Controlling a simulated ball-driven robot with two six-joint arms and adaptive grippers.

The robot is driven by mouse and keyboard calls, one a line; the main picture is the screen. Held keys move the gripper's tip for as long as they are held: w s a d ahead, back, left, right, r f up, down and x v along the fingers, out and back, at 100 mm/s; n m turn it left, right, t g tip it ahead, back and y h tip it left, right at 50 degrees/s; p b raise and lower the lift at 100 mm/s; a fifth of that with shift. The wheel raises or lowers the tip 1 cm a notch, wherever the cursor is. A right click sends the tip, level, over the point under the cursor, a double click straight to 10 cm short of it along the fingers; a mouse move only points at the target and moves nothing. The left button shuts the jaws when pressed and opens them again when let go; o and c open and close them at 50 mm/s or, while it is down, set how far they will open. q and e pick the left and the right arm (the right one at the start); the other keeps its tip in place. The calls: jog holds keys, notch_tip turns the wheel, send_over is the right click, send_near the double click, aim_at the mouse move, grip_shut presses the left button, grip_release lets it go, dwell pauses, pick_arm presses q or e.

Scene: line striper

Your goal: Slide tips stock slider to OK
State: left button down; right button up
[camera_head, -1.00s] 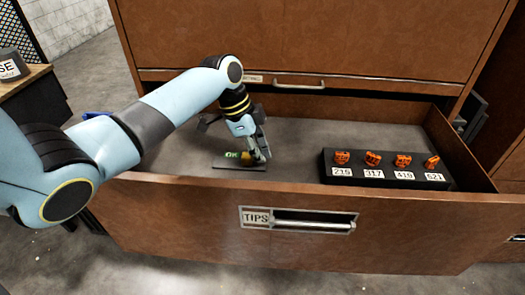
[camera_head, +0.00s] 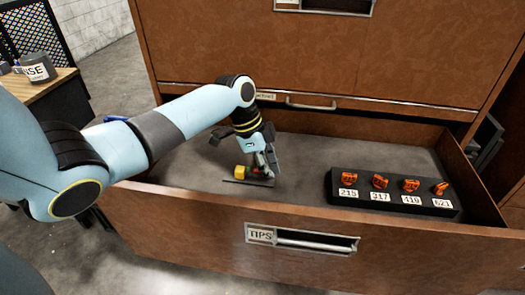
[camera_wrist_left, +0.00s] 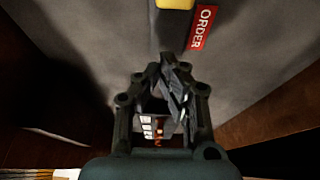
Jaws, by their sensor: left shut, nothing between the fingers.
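The tips stock slider is a thin dark plate (camera_head: 236,181) on the floor of the open TIPS drawer (camera_head: 185,204). Its yellow knob (camera_head: 241,172) sits toward the plate's left end in the head view, and no green OK label shows there. In the left wrist view the yellow knob (camera_wrist_left: 175,3) is cut off by the top edge, with the red ORDER label (camera_wrist_left: 203,27) to its right. My left gripper (camera_head: 263,172) is shut and empty, pointing down over the plate's right part, just right of the knob. Whether it touches the knob is unclear. My right gripper is out of view.
A black rack (camera_head: 391,197) with several orange tips and number labels stands at the drawer's right. The drawer's front wall carries a TIPS handle (camera_head: 302,241). A closed cabinet front rises behind. Drawer floor between slider and rack is clear.

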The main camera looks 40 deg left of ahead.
pick_arm(q)
jog(key=v, duration=0.4)
jog(key=shift+a+r, duration=0.25)
jog(key=shift+a, duration=0.05)
jog(key=v, duration=0.5)
jog(key=shift+s, duration=0.2)
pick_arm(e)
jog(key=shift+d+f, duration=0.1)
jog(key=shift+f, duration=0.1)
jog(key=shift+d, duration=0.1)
